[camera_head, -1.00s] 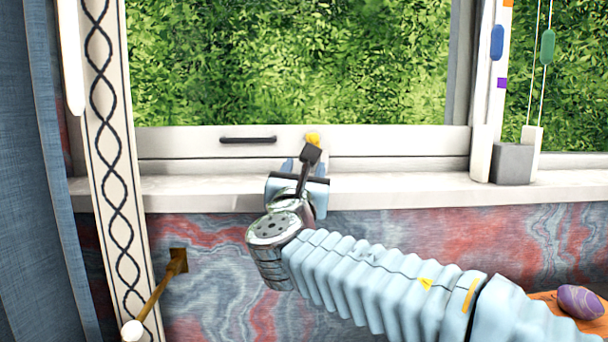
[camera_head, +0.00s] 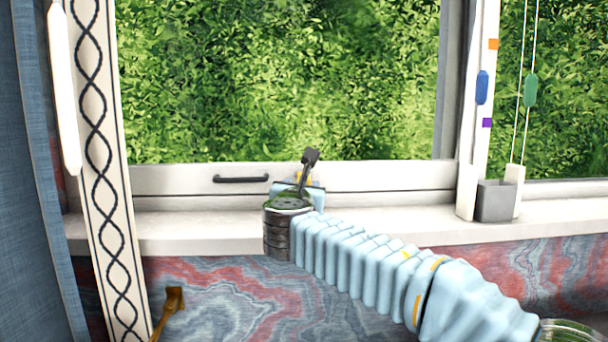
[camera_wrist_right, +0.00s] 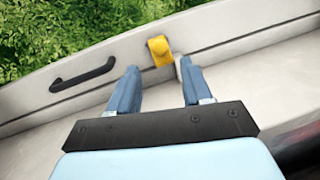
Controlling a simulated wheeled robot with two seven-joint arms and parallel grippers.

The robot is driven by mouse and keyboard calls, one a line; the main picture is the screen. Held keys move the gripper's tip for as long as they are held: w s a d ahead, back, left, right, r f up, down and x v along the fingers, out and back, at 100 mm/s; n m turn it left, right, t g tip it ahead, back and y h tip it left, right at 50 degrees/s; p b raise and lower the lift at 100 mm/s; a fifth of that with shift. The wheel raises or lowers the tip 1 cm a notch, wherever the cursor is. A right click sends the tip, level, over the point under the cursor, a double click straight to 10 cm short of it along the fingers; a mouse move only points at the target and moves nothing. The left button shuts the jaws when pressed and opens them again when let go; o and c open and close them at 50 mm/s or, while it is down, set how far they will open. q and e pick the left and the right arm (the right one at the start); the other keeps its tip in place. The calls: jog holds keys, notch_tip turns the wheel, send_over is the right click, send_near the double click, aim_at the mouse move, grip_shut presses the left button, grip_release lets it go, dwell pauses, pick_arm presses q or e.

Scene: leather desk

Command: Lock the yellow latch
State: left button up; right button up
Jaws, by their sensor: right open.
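The yellow latch (camera_wrist_right: 159,51) sits on the lower rail of the window frame in the right wrist view. My left gripper is not in view.
A dark handle (camera_wrist_right: 83,74) is on the same rail, left of the latch. The white sill (camera_head: 190,232) runs below the window. A grey box (camera_head: 495,201) stands at the right, under hanging cords. A patterned strip (camera_head: 98,160) and blue curtain (camera_head: 25,180) are at the left.

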jog(key=w, duration=0.2)
jog(key=w+p, duration=0.1)
jog(key=w, duration=0.2)
jog(key=w+d, duration=0.1)
jog(key=w, duration=0.1)
jog(key=shift+w+d+p, duration=0.1)
jog(key=shift+w+p, duration=0.15)
jog(key=shift+p, duration=0.15)
jog(key=c, duration=0.8)
jog(key=f+t+b, duration=0.2)
jog(key=b, duration=0.6)
jog(key=shift+h, duration=0.4)
jog(key=shift+r+t+b, duration=0.3)
jog(key=shift+b, duration=0.55)
jog(key=shift+m, duration=0.3)
